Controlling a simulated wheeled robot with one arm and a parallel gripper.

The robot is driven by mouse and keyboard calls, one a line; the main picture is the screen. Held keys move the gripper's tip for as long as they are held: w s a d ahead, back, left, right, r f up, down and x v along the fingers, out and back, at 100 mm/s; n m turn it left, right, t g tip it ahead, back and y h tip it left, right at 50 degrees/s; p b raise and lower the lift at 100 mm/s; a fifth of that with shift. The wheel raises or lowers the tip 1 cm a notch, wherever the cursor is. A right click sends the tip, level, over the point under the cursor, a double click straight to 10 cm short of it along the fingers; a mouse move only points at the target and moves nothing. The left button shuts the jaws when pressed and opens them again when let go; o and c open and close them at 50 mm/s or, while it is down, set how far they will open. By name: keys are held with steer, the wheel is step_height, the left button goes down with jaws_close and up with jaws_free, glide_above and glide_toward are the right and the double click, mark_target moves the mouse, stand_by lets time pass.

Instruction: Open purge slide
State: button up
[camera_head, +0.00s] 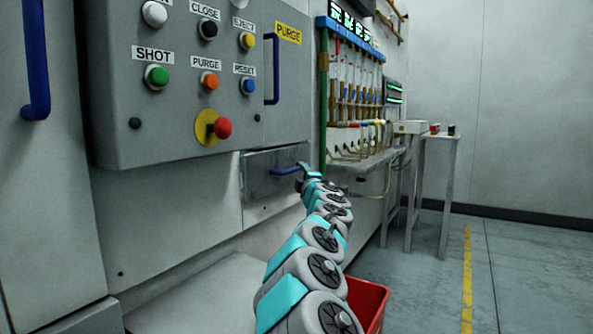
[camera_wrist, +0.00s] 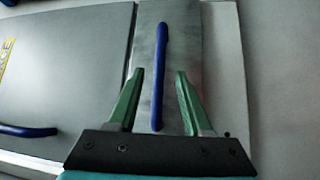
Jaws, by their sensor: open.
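The purge slide (camera_head: 268,180) is a bare metal front set in the machine below the control panel, and it looks shut. Its blue bar handle (camera_head: 287,171) runs across it. In the wrist view the slide (camera_wrist: 181,40) is a metal plate with the blue handle (camera_wrist: 159,75) along it. My gripper (camera_wrist: 159,75) is open, with one green fingertip on each side of the handle's lower part. The fingers look apart from the bar; I cannot tell how deep they reach. In the head view my gripper (camera_head: 308,168) is at the handle's right end, small and partly hidden by my arm.
The control panel (camera_head: 180,130) with several buttons hangs above the slide. A yellow PURGE label (camera_head: 289,34) and a blue upright handle (camera_head: 271,68) are at its right. A red bin (camera_head: 370,300) stands below my arm. A bench with tubes (camera_head: 360,158) is farther right.

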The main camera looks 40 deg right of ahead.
mark_target(298, 167)
steer(key=shift+p+x, duration=0.3)
steer(key=shift+x, duration=1.25)
steer(key=shift+w+d, duration=0.25)
steer(key=shift+w, duration=0.35)
steer(key=shift+w+r, duration=0.25)
steer(key=shift+w, duration=0.05)
steer(key=shift+w+d+p, duration=0.1)
steer(key=shift+d+p, duration=0.05)
steer(key=shift+p, duration=0.15)
jaws_close()
